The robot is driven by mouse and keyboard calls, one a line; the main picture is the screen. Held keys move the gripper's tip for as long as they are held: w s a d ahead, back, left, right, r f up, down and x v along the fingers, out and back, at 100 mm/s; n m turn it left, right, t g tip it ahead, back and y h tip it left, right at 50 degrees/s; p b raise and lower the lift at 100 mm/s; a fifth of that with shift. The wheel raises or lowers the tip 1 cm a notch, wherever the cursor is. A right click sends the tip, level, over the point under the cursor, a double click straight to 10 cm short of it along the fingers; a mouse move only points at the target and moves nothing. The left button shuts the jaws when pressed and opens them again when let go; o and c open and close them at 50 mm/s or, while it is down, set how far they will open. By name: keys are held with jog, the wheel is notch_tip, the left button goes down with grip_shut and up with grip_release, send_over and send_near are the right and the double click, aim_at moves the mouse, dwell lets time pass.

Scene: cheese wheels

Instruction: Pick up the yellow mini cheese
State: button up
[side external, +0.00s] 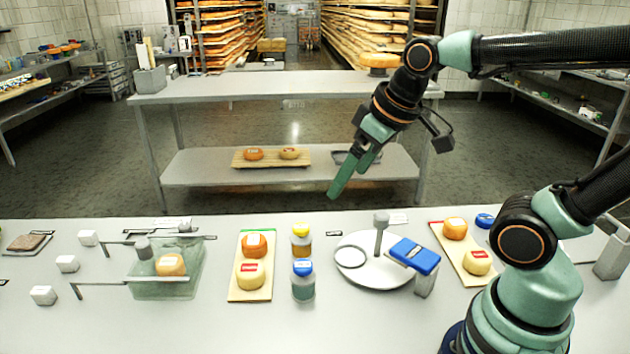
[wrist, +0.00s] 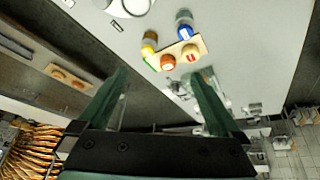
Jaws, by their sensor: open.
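A small yellow cheese (side external: 251,276) with a red label sits at the near end of a wooden board (side external: 237,291), and an orange cheese (side external: 254,245) sits behind it. In the wrist view the yellow cheese (wrist: 191,53) and orange cheese (wrist: 168,62) show side by side on the board. Another yellow cheese with a red label (side external: 477,262) sits on the right board (side external: 463,269), near an orange-yellow cheese (side external: 455,228). My gripper (side external: 350,178) is open and empty, high above the table's far side, well apart from the cheeses. Its fingers (wrist: 158,78) show in the wrist view.
A yellow-capped bottle (side external: 301,240) and a blue-capped bottle (side external: 303,280) stand just right of the left board. A round metal plate (side external: 372,275) with a post lies beyond them. A glass tub (side external: 200,262) holding a cheese stands left, with metal bars across it.

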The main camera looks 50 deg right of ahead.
jog(key=w+a+f+n+g, duration=0.15)
jog(key=w+a+n, duration=0.25)
jog(key=w+n, duration=0.4)
jog(key=n+g, duration=0.4)
jog(key=n, duration=0.5)
send_over(249, 268)
notch_tip(249, 268, down, 9)
notch_tip(249, 268, down, 12)
jog(key=shift+f, duration=0.25)
jog(key=c, duration=1.4)
